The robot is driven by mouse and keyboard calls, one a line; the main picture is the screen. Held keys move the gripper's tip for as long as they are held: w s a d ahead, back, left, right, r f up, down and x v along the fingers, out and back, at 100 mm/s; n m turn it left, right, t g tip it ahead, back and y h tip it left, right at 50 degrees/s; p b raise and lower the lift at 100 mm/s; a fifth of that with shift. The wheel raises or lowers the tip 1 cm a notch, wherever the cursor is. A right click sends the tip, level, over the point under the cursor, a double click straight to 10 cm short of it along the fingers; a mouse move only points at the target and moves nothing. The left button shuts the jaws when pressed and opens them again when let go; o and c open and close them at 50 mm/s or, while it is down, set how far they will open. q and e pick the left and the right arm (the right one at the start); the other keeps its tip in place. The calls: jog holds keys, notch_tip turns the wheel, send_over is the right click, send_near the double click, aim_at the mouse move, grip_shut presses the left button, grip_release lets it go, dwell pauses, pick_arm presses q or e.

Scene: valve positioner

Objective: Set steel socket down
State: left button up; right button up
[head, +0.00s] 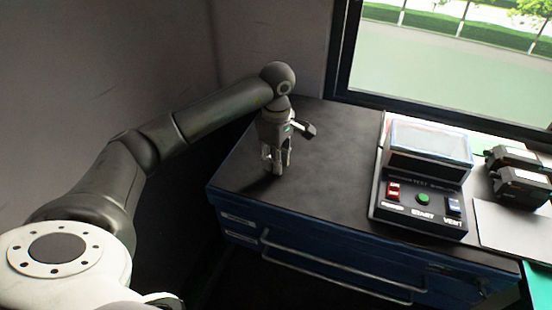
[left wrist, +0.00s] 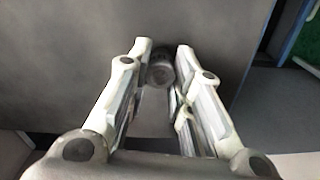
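The steel socket (left wrist: 160,73) is a small dark grey cylinder. In the left wrist view it sits between the fingertips of my left gripper (left wrist: 163,62) and fills the gap, with a finger against each side. In the head view my left gripper (head: 276,168) points down at the left part of the black cabinet top (head: 330,150), with its fingertips at or just above the surface. The socket cannot be made out clearly there, and I cannot tell whether it touches the top. My right gripper is not in view.
A test unit (head: 424,185) with a screen, a red switch, a green button and a blue switch stands on the right of the top. Black devices (head: 522,180) and a grey plate (head: 510,228) lie farther right. The top between gripper and unit is clear.

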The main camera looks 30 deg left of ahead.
pick_arm(q)
jog(key=o, duration=0.4)
jog(key=shift+r, duration=0.1)
notch_tip(320, 180, up, 7)
jog(key=shift+f+b, duration=0.1)
jog(key=shift+b, duration=0.8)
jog(key=shift+r+p, duration=0.35)
jog(key=shift+r, duration=2.3)
